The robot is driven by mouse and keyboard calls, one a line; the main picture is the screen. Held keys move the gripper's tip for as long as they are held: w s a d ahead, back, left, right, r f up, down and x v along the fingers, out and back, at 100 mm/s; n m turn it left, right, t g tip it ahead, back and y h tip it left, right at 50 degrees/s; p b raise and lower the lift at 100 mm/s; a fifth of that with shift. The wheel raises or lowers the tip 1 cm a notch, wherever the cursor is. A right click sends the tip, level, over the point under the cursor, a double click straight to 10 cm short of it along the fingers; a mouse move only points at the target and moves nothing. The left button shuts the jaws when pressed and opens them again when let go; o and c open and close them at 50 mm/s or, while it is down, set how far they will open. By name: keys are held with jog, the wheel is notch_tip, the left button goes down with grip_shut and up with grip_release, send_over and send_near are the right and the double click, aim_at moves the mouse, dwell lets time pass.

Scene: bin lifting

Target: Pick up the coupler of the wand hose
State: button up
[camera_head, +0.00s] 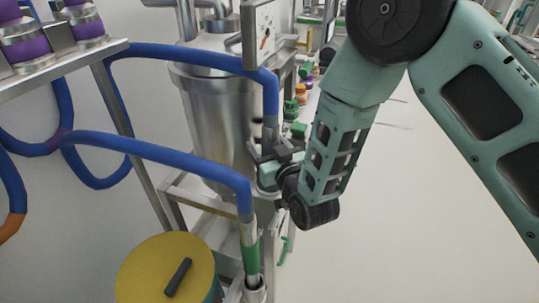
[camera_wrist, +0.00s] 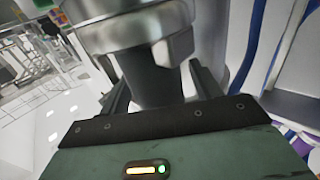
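A blue hose (camera_head: 205,55) arches over to the steel vessel and runs down into a grey metal coupler (camera_head: 270,128). My gripper (camera_head: 270,165) is at the lower part of this coupler, beside the vessel. In the wrist view, my gripper (camera_wrist: 160,92) has its two dark fingers apart, one on each side of a dark cylindrical part (camera_wrist: 155,85) below a wide shiny metal collar (camera_wrist: 135,30). Finger contact is not clear. A second blue hose (camera_head: 165,150) ends in a metal fitting with a green band (camera_head: 250,258), lower and nearer.
The steel vessel (camera_head: 215,115) stands on a metal frame close behind my gripper. A yellow-topped drum (camera_head: 150,270) with a black handle is at the lower left. A shelf (camera_head: 60,68) with purple-banded metal parts is at the upper left. The pale floor (camera_head: 400,220) at right is clear.

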jog(key=c, duration=1.1)
jog(key=shift+r, duration=0.1)
jog(key=shift+r+b, duration=1.05)
jog(key=shift+r, duration=3.9)
